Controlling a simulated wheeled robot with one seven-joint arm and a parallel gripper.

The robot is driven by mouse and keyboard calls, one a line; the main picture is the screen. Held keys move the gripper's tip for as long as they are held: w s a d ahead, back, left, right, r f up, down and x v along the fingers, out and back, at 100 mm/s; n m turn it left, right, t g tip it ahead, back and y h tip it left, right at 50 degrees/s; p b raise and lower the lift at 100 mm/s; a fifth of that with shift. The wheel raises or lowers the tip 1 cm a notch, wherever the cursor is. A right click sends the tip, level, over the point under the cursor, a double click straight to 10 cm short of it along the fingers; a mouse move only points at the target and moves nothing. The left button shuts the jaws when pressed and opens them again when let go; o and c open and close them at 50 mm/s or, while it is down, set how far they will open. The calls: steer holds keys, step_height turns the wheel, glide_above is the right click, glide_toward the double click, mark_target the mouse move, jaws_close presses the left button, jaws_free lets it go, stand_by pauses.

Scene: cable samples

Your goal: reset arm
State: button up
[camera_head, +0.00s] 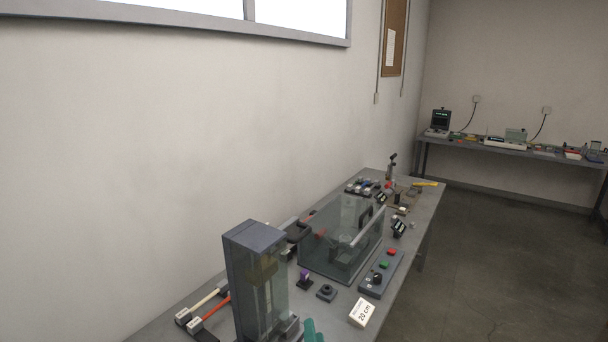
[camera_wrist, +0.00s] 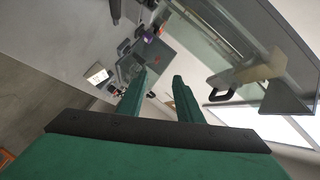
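My gripper (camera_wrist: 160,80) shows in the wrist view as two green fingers standing apart with nothing between them. In the head view only a green tip of it (camera_head: 311,331) shows at the bottom edge, just right of a tall dark cabinet with a clear front (camera_head: 258,280). In the wrist view clear panels (camera_wrist: 255,50) and a black handle (camera_wrist: 221,88) are close on the right side of the fingers. Most of my arm is out of view.
A clear-walled box (camera_head: 340,245) stands on the bench along the wall. A "20 cm" card (camera_head: 362,312), a control box with red and green buttons (camera_head: 381,274), and white and red-handled tools (camera_head: 207,310) lie around. Open floor (camera_head: 480,240) is on the right.

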steer(key=s+f+n, duration=0.1)
steer(key=s+f, duration=0.5)
steer(key=s, duration=0.1)
steer(key=s+f+n+h, duration=0.1)
steer(key=s+f, duration=0.2)
steer(key=s, duration=0.1)
steer(key=shift+a+f+n, duration=0.1)
steer(key=shift+f+n, duration=0.2)
steer(key=shift+f, duration=0.1)
steer(key=s+a+f+n, duration=0.1)
steer(key=s+f+n, duration=0.2)
steer(key=s, duration=0.8)
steer(key=s+f+n, duration=0.2)
steer(key=s, duration=0.9)
steer(key=s+a+r+n, duration=0.1)
steer(key=s+r+n, duration=0.2)
steer(key=s, duration=0.8)
steer(key=shift+a+r+n+g, duration=0.2)
steer(key=shift+a+n+g, duration=0.1)
steer(key=shift+n, duration=0.1)
steer(key=shift+c, duration=0.4)
